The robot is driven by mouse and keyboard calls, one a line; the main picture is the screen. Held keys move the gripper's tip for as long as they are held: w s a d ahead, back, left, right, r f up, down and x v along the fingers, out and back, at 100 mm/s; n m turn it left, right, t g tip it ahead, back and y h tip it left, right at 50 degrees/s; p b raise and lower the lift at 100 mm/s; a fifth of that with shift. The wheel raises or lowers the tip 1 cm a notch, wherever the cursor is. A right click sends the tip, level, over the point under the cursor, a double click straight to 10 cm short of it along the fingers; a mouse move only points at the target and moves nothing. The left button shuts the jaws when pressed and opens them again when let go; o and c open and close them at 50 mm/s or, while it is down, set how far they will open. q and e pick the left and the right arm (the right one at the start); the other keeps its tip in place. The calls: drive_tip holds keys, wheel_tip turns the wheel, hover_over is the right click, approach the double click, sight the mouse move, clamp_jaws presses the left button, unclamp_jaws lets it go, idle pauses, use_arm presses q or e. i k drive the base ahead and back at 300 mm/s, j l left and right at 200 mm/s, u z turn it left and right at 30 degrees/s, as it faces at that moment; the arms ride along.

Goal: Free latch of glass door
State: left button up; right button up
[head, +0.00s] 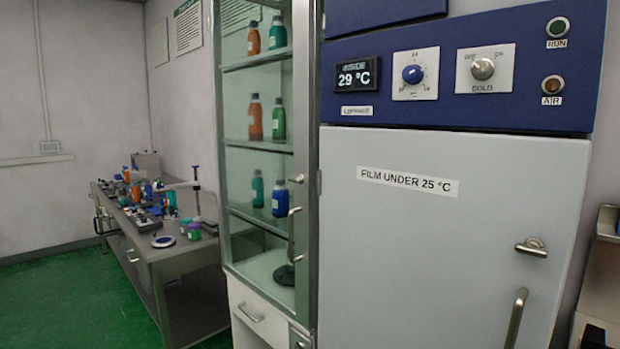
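The glass door (262,175) is on a tall metal-framed cabinet in the middle of the head view, and it looks closed. A small metal latch (297,179) sits on the right side of its frame, with a short knob pointing left. A vertical door handle (292,230) is below the latch. Through the glass I see shelves with orange, green and blue bottles. Neither of my grippers shows in the head view.
A grey cold cabinet (440,230) with a blue control panel stands close on the right, with its own latch (532,247) and handle (516,318). A cluttered metal bench (170,250) is at the left. Green floor (65,300) is clear at the lower left.

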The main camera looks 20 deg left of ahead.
sight(300, 180)
drive_tip(key=i+j+z, duration=0.1)
drive_tip(key=j, duration=0.3)
drive_tip(key=i+j+z, duration=0.15)
drive_tip(key=j, duration=0.3)
drive_tip(key=i+j+z, duration=0.1)
drive_tip(key=j, duration=0.35)
drive_tip(key=i+j+z, duration=0.1)
drive_tip(key=j, duration=0.35)
drive_tip(key=i+j, duration=0.1)
drive_tip(key=j, duration=0.5)
drive_tip(key=i+j, duration=0.1)
drive_tip(key=j, duration=0.45)
drive_tip(key=i+j+z, duration=0.1)
drive_tip(key=j, duration=0.5)
